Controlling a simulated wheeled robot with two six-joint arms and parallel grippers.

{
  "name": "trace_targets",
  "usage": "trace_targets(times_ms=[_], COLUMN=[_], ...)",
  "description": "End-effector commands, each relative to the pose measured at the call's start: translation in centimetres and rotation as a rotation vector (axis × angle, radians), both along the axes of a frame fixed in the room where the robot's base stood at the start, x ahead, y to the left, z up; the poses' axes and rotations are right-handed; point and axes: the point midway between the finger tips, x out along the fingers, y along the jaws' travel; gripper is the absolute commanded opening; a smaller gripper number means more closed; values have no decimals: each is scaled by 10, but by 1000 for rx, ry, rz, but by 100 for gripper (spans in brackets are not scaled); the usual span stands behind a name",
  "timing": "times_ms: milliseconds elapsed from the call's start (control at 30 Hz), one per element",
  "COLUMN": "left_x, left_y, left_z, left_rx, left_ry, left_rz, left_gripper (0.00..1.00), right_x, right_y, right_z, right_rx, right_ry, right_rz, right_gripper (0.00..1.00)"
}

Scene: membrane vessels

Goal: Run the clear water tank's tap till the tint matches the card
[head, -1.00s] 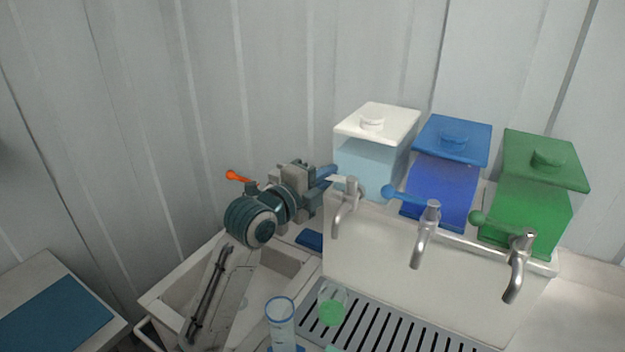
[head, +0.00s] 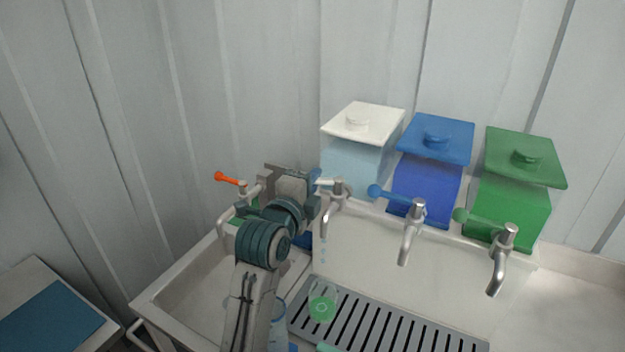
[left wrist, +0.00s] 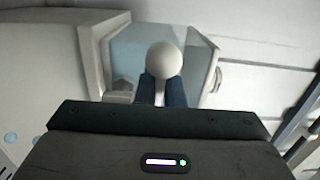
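The clear water tank (head: 352,172) has a white lid and stands leftmost of three tanks. Its metal tap (head: 331,208) has a pale lever (head: 324,182), and drops fall from the spout. A clear vessel with green liquid (head: 322,308) stands on the grate below this tap. My left gripper (head: 316,181) is at the lever; in the left wrist view its dark blue fingers (left wrist: 162,90) sit close on both sides of the white lever knob (left wrist: 165,59) and look closed on it. My right gripper is not in view. I cannot make out a tint card.
The blue tank (head: 430,188) and green tank (head: 508,208) stand to the right with their own taps. The slotted grate (head: 390,330) lies below. A tall clear cylinder (head: 279,325) is partly hidden by my left arm. An orange-handled tap (head: 228,179) is at the sink (head: 180,292).

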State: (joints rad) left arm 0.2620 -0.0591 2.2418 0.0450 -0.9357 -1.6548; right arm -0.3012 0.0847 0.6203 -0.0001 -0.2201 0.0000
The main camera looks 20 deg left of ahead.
Motion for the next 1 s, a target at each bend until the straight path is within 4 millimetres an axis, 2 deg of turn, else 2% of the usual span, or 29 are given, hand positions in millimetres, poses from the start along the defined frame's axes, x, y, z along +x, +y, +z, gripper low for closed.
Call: trace_targets(times_ms=[33, 100, 467, 667, 867, 900, 1000], left_x=[0, 0, -4, -34, -84, -86, -91], left_y=[0, 0, 0, 2, 4, 4, 5], left_z=[-1, -1, -1, -4, -5, 4, 4], left_rx=[0, 0, 0, 0, 0, 0, 0], left_ry=[3, 2, 0, -2, -1, 6, 9], left_rz=[0, -1, -1, -1, -1, -1, -1], left_gripper=[16, 30, 30, 30, 30, 30, 30], right_x=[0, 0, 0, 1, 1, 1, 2], right_y=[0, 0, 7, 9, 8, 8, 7], right_z=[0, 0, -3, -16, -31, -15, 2], right_rx=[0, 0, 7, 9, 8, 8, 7], right_ry=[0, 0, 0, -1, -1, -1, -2], right_rz=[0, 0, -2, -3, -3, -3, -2], right_gripper=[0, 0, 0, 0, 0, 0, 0])
